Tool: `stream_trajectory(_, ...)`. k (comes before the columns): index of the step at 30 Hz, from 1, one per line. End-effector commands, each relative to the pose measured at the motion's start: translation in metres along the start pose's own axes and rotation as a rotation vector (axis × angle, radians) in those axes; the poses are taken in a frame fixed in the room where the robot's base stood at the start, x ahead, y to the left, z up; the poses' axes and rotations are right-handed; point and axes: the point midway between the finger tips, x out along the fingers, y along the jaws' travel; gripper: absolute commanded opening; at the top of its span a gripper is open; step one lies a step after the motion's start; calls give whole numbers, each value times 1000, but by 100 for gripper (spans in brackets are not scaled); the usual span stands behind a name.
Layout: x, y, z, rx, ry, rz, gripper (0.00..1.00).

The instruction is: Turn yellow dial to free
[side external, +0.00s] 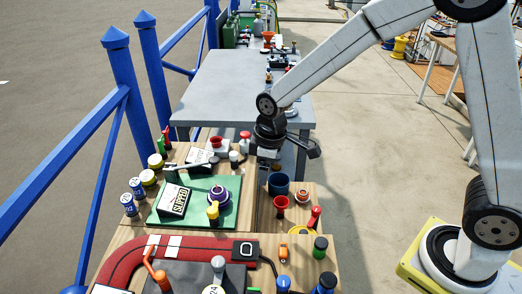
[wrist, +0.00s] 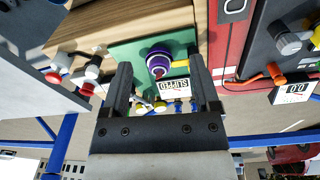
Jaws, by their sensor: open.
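A green board (side external: 190,218) lies on the wooden bench and carries a round purple-and-white knob (side external: 219,194) with a yellow handle-like piece (side external: 212,210) at its front. This yellow piece is the only dial-like yellow part on the board; it also shows in the wrist view (wrist: 181,64). A display (side external: 175,201) beside it reads "SLIPPED". My gripper (side external: 264,162) is open and empty, above the bench and to the right of the board. In the wrist view, the purple knob (wrist: 159,60) appears between the open fingers (wrist: 160,63), apart from them.
A dark blue cup (side external: 279,184) and a red funnel-like piece (side external: 281,203) stand right of the board. Several cans (side external: 137,187) line its left side. A red mat (side external: 130,258) lies in front. A grey table (side external: 225,85) stands behind, and a blue railing (side external: 126,75) runs along the left.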

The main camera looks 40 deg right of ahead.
Motion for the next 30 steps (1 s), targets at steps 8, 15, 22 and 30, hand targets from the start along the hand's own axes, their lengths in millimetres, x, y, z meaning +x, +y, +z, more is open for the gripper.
stream_trajectory(8,19,-22,-69,-312,-49,-45,79)
stream_trajectory(15,34,-44,-111,-532,-81,-80,79)
stream_trajectory(22,40,-54,-125,-614,-91,-94,79)
stream_trajectory(30,42,-54,-125,-617,-92,-95,79)
